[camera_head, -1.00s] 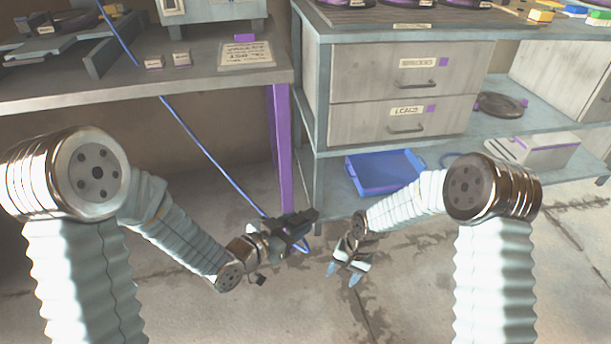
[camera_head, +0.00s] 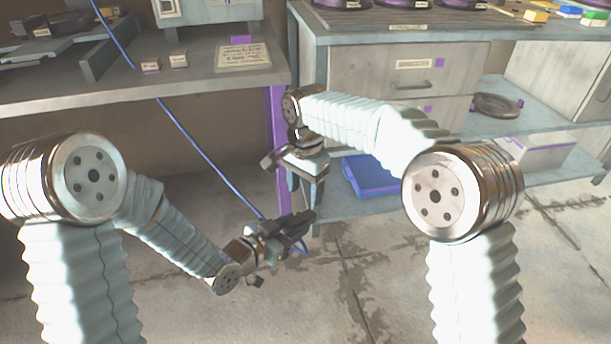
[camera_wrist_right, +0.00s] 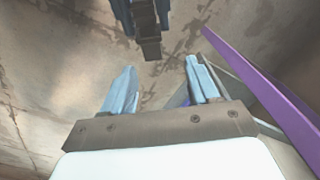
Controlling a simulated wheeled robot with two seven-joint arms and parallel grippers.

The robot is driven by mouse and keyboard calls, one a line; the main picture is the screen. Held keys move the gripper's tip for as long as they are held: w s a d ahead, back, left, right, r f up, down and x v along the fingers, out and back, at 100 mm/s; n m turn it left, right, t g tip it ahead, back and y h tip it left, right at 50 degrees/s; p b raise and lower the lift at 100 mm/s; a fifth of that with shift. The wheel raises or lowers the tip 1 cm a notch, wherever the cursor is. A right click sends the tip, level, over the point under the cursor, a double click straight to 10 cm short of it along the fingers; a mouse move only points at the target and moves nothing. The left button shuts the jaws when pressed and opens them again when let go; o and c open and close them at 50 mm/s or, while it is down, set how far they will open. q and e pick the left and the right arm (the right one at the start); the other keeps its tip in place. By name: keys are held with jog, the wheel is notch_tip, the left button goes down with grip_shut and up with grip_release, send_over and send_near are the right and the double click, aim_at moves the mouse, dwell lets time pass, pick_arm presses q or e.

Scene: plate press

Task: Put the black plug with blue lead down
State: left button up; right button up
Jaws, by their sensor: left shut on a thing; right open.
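The blue lead (camera_head: 190,138) runs down from the bench at upper left to my left gripper (camera_head: 290,232). That gripper is low in front of the table, shut on the black plug, which I can barely tell apart from the dark jaws. A short loop of the lead shows just beyond the jaws. My right gripper (camera_head: 305,182) is above and slightly right of the left one, open and empty. Its two pale blue fingers stand apart in the right wrist view (camera_wrist_right: 162,90). A dark part at the top of that view seems to be my left gripper or the plug.
A purple table leg (camera_head: 276,140) stands close to my right gripper. The left bench (camera_head: 130,95) holds small labelled blocks and a sign (camera_head: 243,58). A drawer cabinet (camera_head: 350,75) stands to the right, with a blue tray (camera_head: 370,178) on its low shelf. Open floor lies in front.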

aim_at(305, 211)
notch_tip(305, 211, down, 8)
jog(key=shift+r, duration=0.1)
pick_arm(q)
jog(key=shift+s+d, duration=0.1)
jog(key=shift+d, duration=0.05)
pick_arm(e)
jog(key=shift+a, duration=0.15)
jog(key=c, duration=1)
pick_arm(q)
jog(key=o, duration=1.1)
pick_arm(e)
grip_shut()
